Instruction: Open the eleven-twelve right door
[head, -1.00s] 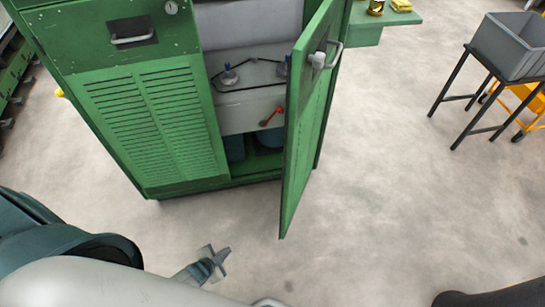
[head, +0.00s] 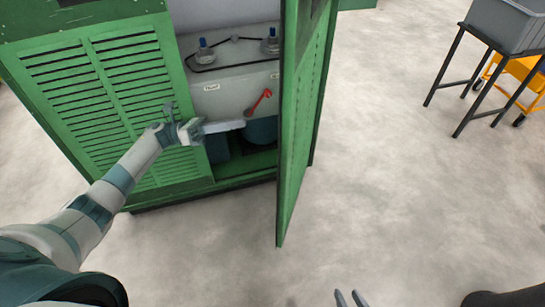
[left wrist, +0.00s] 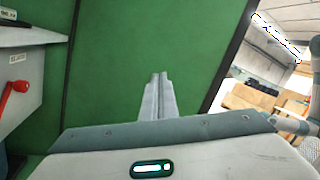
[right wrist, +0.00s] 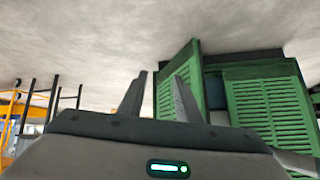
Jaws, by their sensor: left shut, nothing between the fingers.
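The right door (head: 303,120) of the green cabinet (head: 95,90) stands partly open, swung out towards me. Its green inner face (left wrist: 110,60) fills much of the left wrist view. My left gripper (head: 240,125) is shut and empty in front of the cabinet opening, its fingers pointing right towards that inner face. In the left wrist view the closed fingers (left wrist: 157,78) point at the door; contact cannot be told. My right gripper (head: 350,296) is open and empty, low at the bottom edge of the head view. The door handle is out of view.
Inside the cabinet are a red lever (head: 259,102) and blue-topped fittings (head: 204,52). The louvred left panel (head: 100,90) is closed. A grey bin (head: 505,25) on a black stand (head: 490,95) is at the right. The floor (head: 400,180) between is clear.

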